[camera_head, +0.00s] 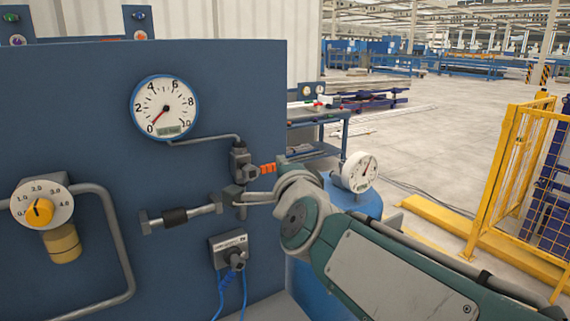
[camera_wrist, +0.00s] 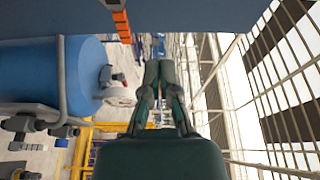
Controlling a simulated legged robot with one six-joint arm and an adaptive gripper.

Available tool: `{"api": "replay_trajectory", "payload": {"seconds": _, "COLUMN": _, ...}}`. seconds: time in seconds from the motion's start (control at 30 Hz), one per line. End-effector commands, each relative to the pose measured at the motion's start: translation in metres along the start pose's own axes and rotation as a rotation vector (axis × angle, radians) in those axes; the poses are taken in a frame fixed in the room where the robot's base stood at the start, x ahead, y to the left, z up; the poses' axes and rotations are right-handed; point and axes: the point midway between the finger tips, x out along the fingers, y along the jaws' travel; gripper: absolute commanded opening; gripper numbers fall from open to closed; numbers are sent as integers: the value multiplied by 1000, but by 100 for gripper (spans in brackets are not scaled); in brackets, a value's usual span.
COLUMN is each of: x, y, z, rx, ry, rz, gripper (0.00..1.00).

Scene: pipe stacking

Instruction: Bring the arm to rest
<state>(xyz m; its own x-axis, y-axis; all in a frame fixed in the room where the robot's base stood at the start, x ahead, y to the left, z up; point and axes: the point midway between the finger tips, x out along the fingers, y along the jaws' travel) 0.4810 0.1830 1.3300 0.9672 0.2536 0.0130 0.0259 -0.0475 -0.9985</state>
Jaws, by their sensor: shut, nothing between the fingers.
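My arm (camera_head: 390,270) enters the head view from the lower right and reaches to a folded joint (camera_head: 300,220) in front of the blue panel (camera_head: 90,120). In the wrist view my gripper (camera_wrist: 159,66) is shut, with its two dark green fingers together and nothing between them. It points away into the open hall. An orange valve handle (camera_head: 268,169) sits on the panel piping left of the arm. It also shows at the top of the wrist view (camera_wrist: 121,22), apart from the fingers. In the head view the arm hides most of the gripper.
The panel carries a round dial gauge (camera_head: 165,107), a yellow-knobbed regulator (camera_head: 42,210) and a cable plug (camera_head: 232,250). A white gauge (camera_head: 359,171) and blue tank (camera_head: 360,205) stand behind the arm. A yellow fence (camera_head: 510,180) stands right; open floor lies beyond.

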Motion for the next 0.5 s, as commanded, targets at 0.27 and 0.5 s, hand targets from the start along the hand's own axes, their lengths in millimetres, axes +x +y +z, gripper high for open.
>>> {"api": "replay_trajectory", "payload": {"seconds": 0.27, "x": -40, "y": 37, "z": -22, "rx": -296, "ry": -87, "rz": 166, "gripper": 0}}
{"api": "replay_trajectory", "payload": {"seconds": 0.5, "x": -128, "y": 127, "z": -56, "rx": -800, "ry": -300, "rz": 513, "gripper": 0}}
